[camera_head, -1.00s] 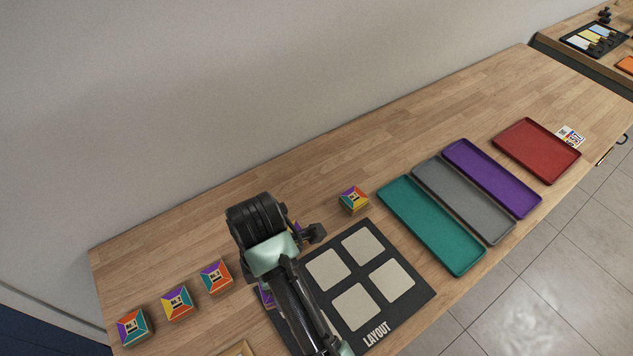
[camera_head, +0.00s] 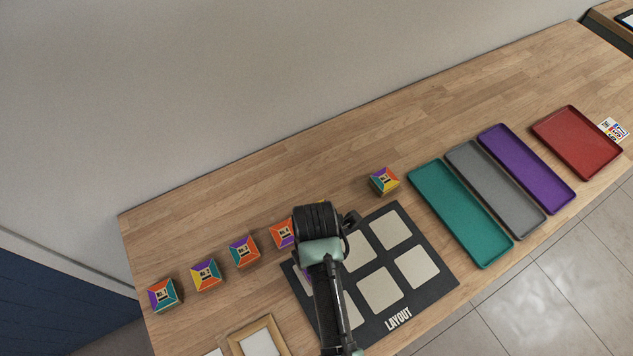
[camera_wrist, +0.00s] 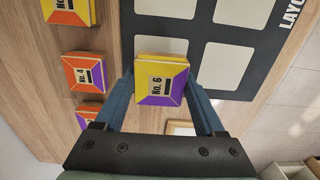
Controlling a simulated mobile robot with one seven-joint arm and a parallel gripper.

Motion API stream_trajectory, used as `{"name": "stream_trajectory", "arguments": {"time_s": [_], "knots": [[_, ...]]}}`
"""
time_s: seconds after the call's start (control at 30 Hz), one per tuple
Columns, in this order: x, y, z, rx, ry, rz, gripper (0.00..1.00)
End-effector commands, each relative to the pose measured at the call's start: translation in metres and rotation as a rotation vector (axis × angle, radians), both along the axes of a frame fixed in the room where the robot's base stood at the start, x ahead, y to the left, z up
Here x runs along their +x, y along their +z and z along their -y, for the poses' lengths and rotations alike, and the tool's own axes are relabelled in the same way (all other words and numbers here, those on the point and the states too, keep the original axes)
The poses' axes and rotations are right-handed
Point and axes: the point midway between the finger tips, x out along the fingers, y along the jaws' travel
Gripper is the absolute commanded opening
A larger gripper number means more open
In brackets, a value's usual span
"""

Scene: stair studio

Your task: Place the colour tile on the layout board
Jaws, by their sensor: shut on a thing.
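My gripper (camera_wrist: 163,100) is shut on the No. 6 colour tile (camera_wrist: 160,80), a square block with yellow and purple faces, seen in the wrist view. In the head view my arm covers most of the held tile. The layout board (camera_head: 430,291) is dark with pale square cells and the word LAYOUT. It also shows in the wrist view (camera_wrist: 201,20). The held tile appears over the board's left part, partly covering one pale cell (camera_wrist: 150,46). I cannot tell whether it touches the board.
Several other tiles stand in a row to the left, including one orange-topped tile (camera_head: 282,233). Another tile (camera_head: 384,180) stands behind the board. A teal tray (camera_head: 460,213), grey tray (camera_head: 495,190), purple tray (camera_head: 526,168) and red tray (camera_head: 575,141) lie to the right. A wooden frame (camera_head: 240,345) lies in front.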

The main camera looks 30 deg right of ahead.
Motion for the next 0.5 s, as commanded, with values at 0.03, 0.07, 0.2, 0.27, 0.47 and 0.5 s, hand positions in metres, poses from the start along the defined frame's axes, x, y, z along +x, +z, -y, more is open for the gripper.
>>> {"name": "stream_trajectory", "arguments": {"time_s": [0.03,0.07,0.2,0.27,0.47,0.5], "knots": [[-0.001,-0.009,0.000,0.002,0.000,-0.004,0.15],[-0.001,-0.014,0.000,0.001,0.000,-0.003,0.15],[-0.001,-0.030,0.000,0.000,0.000,-0.001,0.15],[-0.001,-0.033,0.000,0.000,0.000,-0.001,0.15],[0.000,-0.033,0.000,0.000,0.000,0.000,0.15],[0.000,-0.033,0.000,0.000,0.000,0.000,0.15]]}}
